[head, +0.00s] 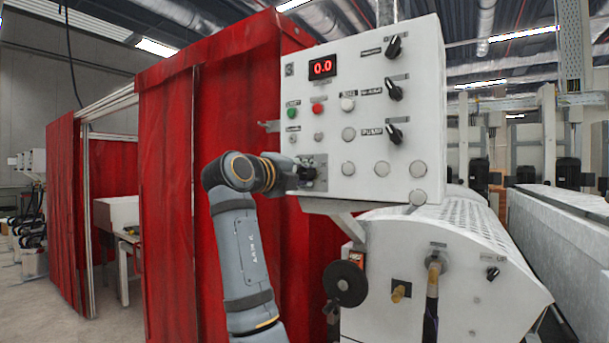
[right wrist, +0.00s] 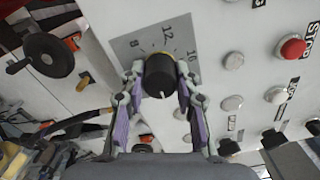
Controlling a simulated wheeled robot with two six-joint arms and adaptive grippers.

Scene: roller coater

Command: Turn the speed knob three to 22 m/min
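The grey-white control panel (head: 365,120), marked 3, has a red display (head: 322,67) reading 0.0. The speed knob is a black round knob (right wrist: 160,75) on a grey scale plate (right wrist: 128,47) with 8, 12 and 16 visible. A white mark shows on its lower side in the right wrist view. My right gripper (head: 306,173) is at the panel's lower left corner and hides most of the knob in the head view. Its two fingers (right wrist: 160,85) stand one on each side of the knob, with seemingly narrow gaps; contact is unclear. My left gripper is out of view.
Green (head: 292,113) and red (head: 317,109) buttons and several pale buttons sit above and right of the knob. Black selector knobs (head: 394,90) line the panel's right side. A red curtain (head: 165,200) hangs at left. A black handwheel (head: 345,284) is below.

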